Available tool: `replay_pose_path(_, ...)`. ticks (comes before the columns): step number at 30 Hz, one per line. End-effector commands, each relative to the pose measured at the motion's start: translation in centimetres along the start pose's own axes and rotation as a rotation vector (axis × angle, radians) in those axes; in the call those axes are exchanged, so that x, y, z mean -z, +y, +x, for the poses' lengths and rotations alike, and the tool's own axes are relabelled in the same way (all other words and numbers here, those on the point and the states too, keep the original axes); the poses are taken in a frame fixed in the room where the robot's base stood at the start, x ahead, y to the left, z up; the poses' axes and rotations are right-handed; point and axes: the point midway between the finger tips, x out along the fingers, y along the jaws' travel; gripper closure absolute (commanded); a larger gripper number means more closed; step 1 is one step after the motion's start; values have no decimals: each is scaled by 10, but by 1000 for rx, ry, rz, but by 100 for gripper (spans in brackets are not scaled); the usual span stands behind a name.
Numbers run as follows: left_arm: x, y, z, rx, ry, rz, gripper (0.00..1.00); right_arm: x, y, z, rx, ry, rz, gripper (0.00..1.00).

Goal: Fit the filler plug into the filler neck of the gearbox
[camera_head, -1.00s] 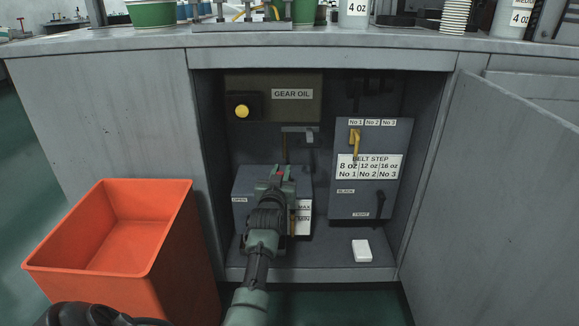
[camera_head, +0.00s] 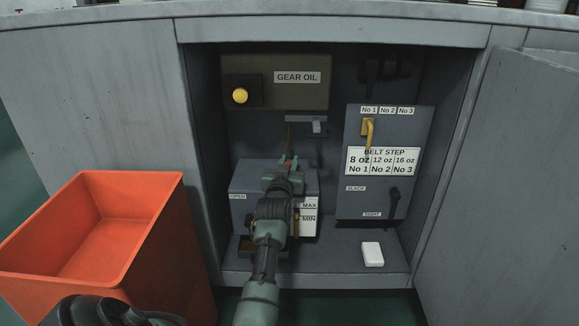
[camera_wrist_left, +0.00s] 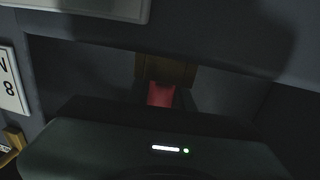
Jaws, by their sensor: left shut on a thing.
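The gearbox (camera_head: 250,178) is a blue-grey box on the cabinet floor, with an OPEN label and a MAX/MIN gauge. My left gripper (camera_head: 288,163) reaches in over its top and is shut on a small red piece, which I take for the filler plug (camera_head: 289,159). The red piece also shows in the left wrist view (camera_wrist_left: 160,94), against a dull brass-brown part that may be the filler neck (camera_wrist_left: 178,70). The wrist view is dark, and I cannot tell whether the plug is inside the neck or only in front of it.
A GEAR OIL tank (camera_head: 300,97) with a yellow knob hangs above, with a small tap (camera_head: 317,127) below it. A BELT STEP panel (camera_head: 380,195) with levers stands right. A white block (camera_head: 372,254) lies on the cabinet floor. An orange bin (camera_head: 150,240) stands left, an open door (camera_head: 500,190) right.

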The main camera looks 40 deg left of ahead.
Motion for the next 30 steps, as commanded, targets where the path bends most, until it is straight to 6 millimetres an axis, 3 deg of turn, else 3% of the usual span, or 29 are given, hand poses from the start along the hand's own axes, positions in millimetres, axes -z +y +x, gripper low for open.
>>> replay_pose_path(8, -3, 0, 0, 0, 0, 0, 100, 0, 0, 0, 0, 0, 0, 56)
replay_pose_path(9, -2, 0, 0, 0, 1, 0, 67, 0, 0, 0, 0, -1, 0, 56)
replay_pose_path(10, -2, 0, 0, 0, 0, 0, 58, 0, 0, 0, 0, -1, 0, 56)
replay_pose_path(11, -2, 0, 0, 0, 0, 0, 56, 0, 0, 0, 0, -1, 0, 56)
replay_pose_path(22, 2, 0, 0, 0, 1, -1, 56, 0, 0, 1, 0, 0, 0, 56)
replay_pose_path(24, 2, 1, -9, -1, -3, 0, 56, 0, 1, 6, -1, 2, 1, 56)
replay_pose_path(30, 4, 1, -49, -1, -4, 0, 56, -6, 4, -7, -29, -76, 9, 56)
